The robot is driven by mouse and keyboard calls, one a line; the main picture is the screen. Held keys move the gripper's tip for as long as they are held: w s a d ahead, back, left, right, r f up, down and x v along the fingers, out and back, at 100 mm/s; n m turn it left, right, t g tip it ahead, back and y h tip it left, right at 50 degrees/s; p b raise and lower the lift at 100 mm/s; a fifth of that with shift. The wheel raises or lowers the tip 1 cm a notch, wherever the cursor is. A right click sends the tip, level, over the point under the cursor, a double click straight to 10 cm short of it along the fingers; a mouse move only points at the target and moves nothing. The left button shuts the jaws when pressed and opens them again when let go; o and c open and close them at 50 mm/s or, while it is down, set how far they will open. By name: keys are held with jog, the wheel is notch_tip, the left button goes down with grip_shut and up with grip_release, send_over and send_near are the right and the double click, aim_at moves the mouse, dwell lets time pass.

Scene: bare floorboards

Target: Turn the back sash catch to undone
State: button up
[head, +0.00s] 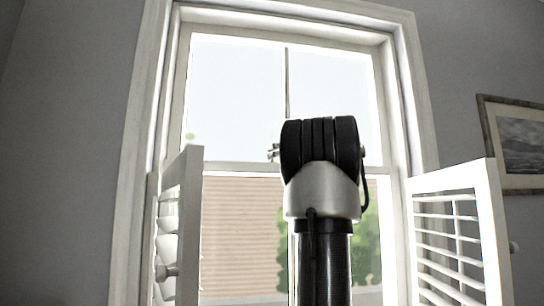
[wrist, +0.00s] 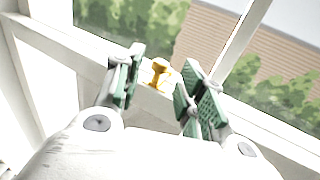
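The sash catch (wrist: 159,74) shows in the wrist view as a small yellow, brass-like piece with a round knob, on the white sash rail. My gripper (wrist: 163,82) is open, with a green-padded finger on either side of the catch. I see a gap between the catch and each pad, and no clear contact. In the head view my arm stands in front of the middle of the window and hides most of the gripper and the catch. A small detail beside the arm there is too small to tell.
The tall white window (head: 195,166) has a meeting rail across its middle. White louvred shutters stand open at the left (head: 190,225) and right (head: 487,235). A framed picture (head: 520,145) hangs on the grey wall at the right.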

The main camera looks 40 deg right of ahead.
jog(key=shift+w+d, duration=0.2)
jog(key=shift+w, duration=0.9)
jog(key=shift+w+d, duration=0.15)
jog(key=shift+w, duration=0.9)
